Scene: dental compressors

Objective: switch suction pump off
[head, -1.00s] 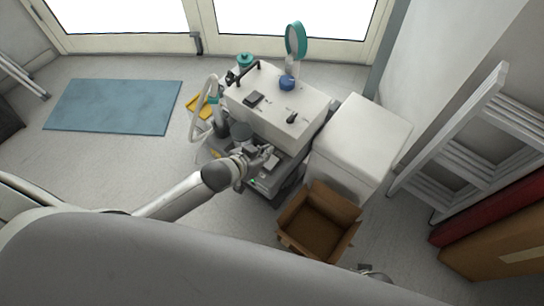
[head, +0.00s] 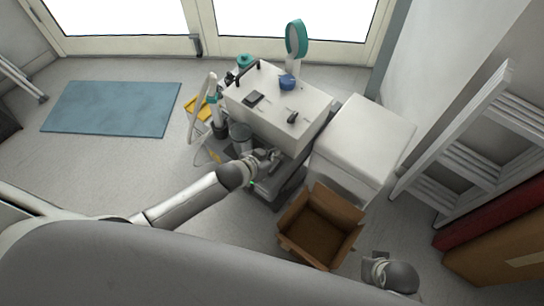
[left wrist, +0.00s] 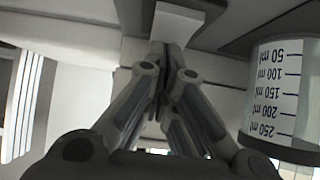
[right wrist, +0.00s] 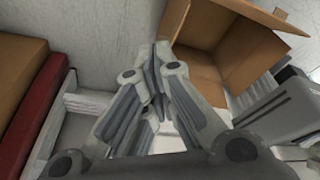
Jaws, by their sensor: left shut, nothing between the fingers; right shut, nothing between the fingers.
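The suction pump (head: 282,103) is a white box-shaped unit with a dark grey base, standing on the floor in the middle of the head view. A small black knob (head: 293,118) and a black square part (head: 253,99) sit on its top. My left gripper (head: 274,155) is at the pump's front side, below the top face. In the left wrist view its shut, empty fingers (left wrist: 164,50) point at a pale tab under a panel; I cannot tell whether they touch. My right gripper (right wrist: 155,55) is shut and empty, away from the pump near the cardboard box.
A measuring jar (left wrist: 283,95) is right of the left fingers. An open cardboard box (head: 320,226) and a white cabinet (head: 362,140) stand right of the pump. A ladder (head: 470,140) leans at the right. A blue mat (head: 112,108) lies left on clear floor.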

